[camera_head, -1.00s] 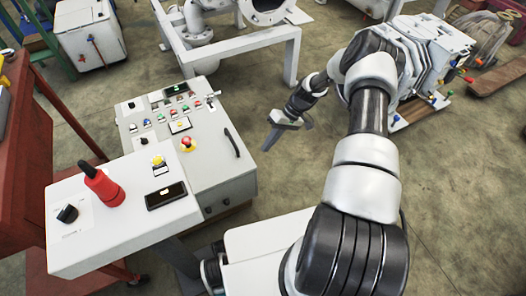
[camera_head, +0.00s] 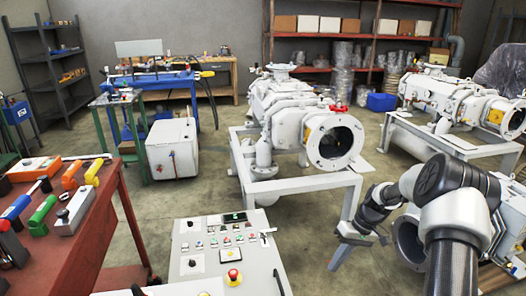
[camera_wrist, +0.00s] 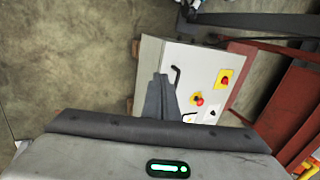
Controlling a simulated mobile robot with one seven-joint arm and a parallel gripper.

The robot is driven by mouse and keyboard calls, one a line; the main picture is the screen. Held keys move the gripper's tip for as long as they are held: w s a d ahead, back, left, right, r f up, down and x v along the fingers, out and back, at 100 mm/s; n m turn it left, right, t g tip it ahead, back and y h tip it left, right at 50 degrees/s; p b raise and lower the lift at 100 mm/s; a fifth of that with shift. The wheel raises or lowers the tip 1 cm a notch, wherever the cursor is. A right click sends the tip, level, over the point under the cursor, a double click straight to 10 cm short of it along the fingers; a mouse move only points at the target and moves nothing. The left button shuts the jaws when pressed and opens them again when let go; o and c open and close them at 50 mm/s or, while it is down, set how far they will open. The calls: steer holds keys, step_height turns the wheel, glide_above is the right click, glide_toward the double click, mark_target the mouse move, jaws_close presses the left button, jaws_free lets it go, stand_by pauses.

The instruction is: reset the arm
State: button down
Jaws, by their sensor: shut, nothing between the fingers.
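My arm comes in at the right of the head view, bent at the elbow, with my gripper (camera_head: 340,250) at its end pointing down and left. The gripper is to the right of the grey control panel (camera_head: 208,254), apart from it, in front of the white pump stand. In the wrist view my gripper (camera_wrist: 158,84) has its fingers together and empty. There the control cabinet (camera_wrist: 180,58) with its handle and red button lies beyond the fingers. I cannot tell the exact gap.
A white vacuum pump (camera_head: 290,115) stands on its frame at centre, a second pump (camera_head: 450,98) at right. A red bench (camera_head: 90,225) with several tools is at left, a white box (camera_head: 173,148) behind it. Bare floor (camera_head: 215,190) lies between.

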steer(key=s+a+r+t+h, duration=0.1)
steer(key=s+a+r, duration=0.15)
steer(key=r, duration=0.65)
steer(key=s+a+r+t+h, duration=0.1)
steer(key=s+a+r+h, duration=0.15)
steer(key=r, duration=0.55)
steer(key=s+a+r+h, duration=0.1)
steer(key=s+r, duration=0.3)
steer(key=r, duration=0.5)
steer(key=s+a+r+m+t, duration=0.15)
steer(key=s+r, duration=0.25)
steer(key=s, duration=0.5)
steer(key=s+a+r+m+t, duration=0.1)
steer(key=s+a+r+t, duration=0.25)
steer(key=s, duration=0.65)
step_height(320, 180, up, 25)
steer(key=d+p, duration=0.1)
steer(key=p, duration=2.3)
steer(key=shift+r+p, duration=0.2)
steer(key=shift+p, duration=0.1)
